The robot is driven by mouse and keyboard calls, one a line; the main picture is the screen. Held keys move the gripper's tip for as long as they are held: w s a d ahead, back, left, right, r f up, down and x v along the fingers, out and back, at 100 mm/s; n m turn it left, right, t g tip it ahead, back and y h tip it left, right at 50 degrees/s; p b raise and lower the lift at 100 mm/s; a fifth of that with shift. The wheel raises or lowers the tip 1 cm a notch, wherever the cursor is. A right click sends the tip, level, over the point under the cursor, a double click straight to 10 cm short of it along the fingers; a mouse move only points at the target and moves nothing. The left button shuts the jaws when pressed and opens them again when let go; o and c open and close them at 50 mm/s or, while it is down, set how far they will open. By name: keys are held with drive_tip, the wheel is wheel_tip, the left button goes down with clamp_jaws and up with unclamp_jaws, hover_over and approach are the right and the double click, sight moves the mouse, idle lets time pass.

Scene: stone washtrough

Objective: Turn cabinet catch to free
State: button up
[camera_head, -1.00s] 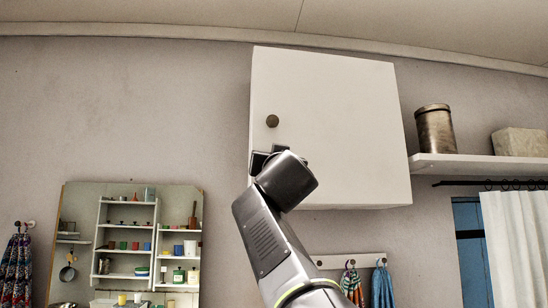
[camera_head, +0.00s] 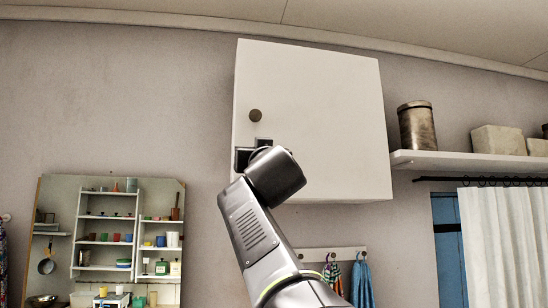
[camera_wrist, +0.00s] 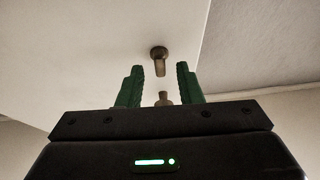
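The white cabinet (camera_head: 330,130) hangs on the wall, its door closed. A round brownish knob-like fitting (camera_head: 255,115) sits near the door's left edge. My gripper (camera_head: 253,153) is just below it, in front of the door. In the wrist view, my gripper (camera_wrist: 160,88) has its two green fingers apart with nothing clamped. A round fitting with a short stem (camera_wrist: 158,57) lies beyond the fingertips, and a smaller brownish piece (camera_wrist: 164,98) shows between the fingers. I cannot tell which is the catch, or whether the fingers touch either. In the head view, my wrist hides the door below the round fitting.
A shelf (camera_head: 470,162) right of the cabinet holds a metal canister (camera_head: 417,127) and a stone-like block (camera_head: 497,140). A mirror (camera_head: 60,200) is at lower left. Towels (camera_head: 361,283) hang below the cabinet, and a white curtain (camera_head: 505,240) is at right.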

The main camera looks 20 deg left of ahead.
drive_tip(key=shift+f, duration=0.1)
drive_tip(key=b+v, duration=0.6)
drive_tip(key=v, duration=0.7)
drive_tip(key=shift+s, duration=0.35)
drive_tip(key=shift+w+d, duration=0.1)
drive_tip(key=p+x, duration=0.6)
drive_tip(key=x, duration=0.7)
drive_tip(key=shift+w+a, duration=0.2)
drive_tip(key=shift+w, duration=0.15)
